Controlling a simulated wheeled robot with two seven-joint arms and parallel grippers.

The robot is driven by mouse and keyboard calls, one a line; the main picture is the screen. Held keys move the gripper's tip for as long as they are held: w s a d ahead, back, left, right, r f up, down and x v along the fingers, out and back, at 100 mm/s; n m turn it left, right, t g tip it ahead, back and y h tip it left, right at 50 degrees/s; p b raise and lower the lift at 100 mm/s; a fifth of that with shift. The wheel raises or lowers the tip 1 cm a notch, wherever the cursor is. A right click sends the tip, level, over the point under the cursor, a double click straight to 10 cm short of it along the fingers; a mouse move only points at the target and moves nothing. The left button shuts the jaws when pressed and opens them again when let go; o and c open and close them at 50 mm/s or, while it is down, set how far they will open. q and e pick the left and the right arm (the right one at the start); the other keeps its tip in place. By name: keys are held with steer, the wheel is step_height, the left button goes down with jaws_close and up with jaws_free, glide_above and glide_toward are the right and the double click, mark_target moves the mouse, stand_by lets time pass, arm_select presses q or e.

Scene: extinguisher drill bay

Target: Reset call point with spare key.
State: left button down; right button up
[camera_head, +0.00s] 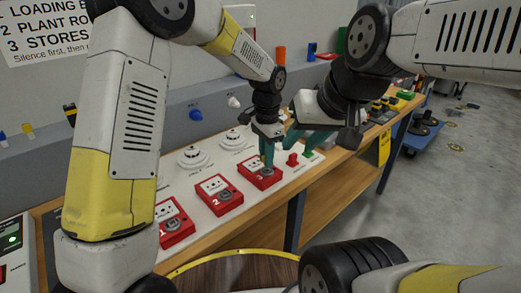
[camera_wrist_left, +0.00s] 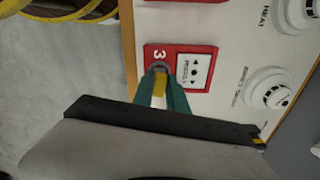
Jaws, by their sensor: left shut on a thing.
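Red call point 3 (camera_head: 249,171) is on the white panel, at the right end of a row with call point 2 (camera_head: 212,187) and call point 1 (camera_head: 166,211). My left gripper (camera_head: 267,160) is directly over call point 3. In the left wrist view its teal fingers (camera_wrist_left: 162,88) are shut on a small key piece with a yellow part (camera_wrist_left: 159,86). The key's tip is at the grey round lock on the red call point 3 (camera_wrist_left: 205,52); I cannot tell how deep it sits. My right gripper (camera_head: 304,140) appears open and empty, just right of the left one.
White round detectors (camera_head: 193,157) sit behind the call points. The wooden bench ends to the right; a blue cart (camera_head: 425,138) stands beyond.

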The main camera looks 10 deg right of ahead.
arm_select(q)
steer(key=shift+r, duration=1.35)
steer(key=shift+r, duration=0.1)
